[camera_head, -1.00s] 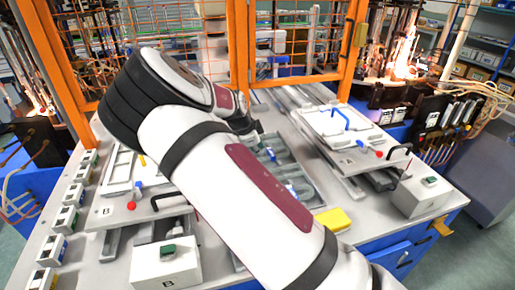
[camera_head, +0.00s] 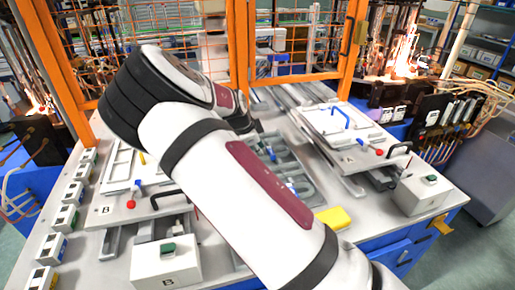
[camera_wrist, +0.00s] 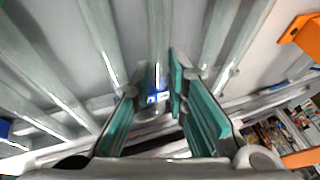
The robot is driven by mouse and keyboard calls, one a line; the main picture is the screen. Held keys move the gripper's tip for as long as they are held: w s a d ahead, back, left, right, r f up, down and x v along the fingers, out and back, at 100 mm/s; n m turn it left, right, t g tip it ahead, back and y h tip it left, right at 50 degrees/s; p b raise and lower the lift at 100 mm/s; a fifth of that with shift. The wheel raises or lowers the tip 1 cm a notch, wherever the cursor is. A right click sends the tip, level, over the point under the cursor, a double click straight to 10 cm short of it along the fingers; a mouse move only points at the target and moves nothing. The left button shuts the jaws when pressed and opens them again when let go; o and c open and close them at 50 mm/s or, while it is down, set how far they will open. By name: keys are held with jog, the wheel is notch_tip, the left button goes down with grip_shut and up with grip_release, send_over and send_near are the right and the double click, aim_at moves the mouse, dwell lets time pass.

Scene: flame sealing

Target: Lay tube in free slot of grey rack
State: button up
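The grey rack (camera_head: 296,172) lies flat on the bench behind my arm in the head view, partly hidden by it. A tube with a blue and white label (camera_wrist: 157,97) lies lengthwise in the wrist view, between my teal finger pads. My gripper (camera_wrist: 152,88) is open around it, with a gap visible on its left side. I cannot tell whether the right pad touches it. In the head view my gripper is mostly hidden behind my wrist. Small blue marks show in the rack there.
Fixture A (camera_head: 350,140) with a blue handle is right of the rack; fixture B (camera_head: 125,205) is left. Control boxes (camera_head: 167,262) stand in front. A yellow block (camera_head: 333,218) lies near the front edge. An orange frame (camera_head: 240,50) stands at the back.

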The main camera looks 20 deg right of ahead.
jog(key=o, duration=0.4)
jog(key=v, duration=1.2)
jog(key=s+d+r+n+y, duration=0.1)
jog(key=s+r+n, duration=0.4)
jog(key=s, duration=0.7)
jog(key=s+d+r+n+t+y, duration=0.1)
jog(key=s+r+n, duration=0.4)
jog(key=s, duration=0.7)
jog(key=s+d+r+n+t+y, duration=0.1)
jog(key=s+r+n, duration=0.4)
jog(key=s, duration=0.8)
jog(key=shift+n+y, duration=0.8)
jog(key=shift+n, duration=1.1)
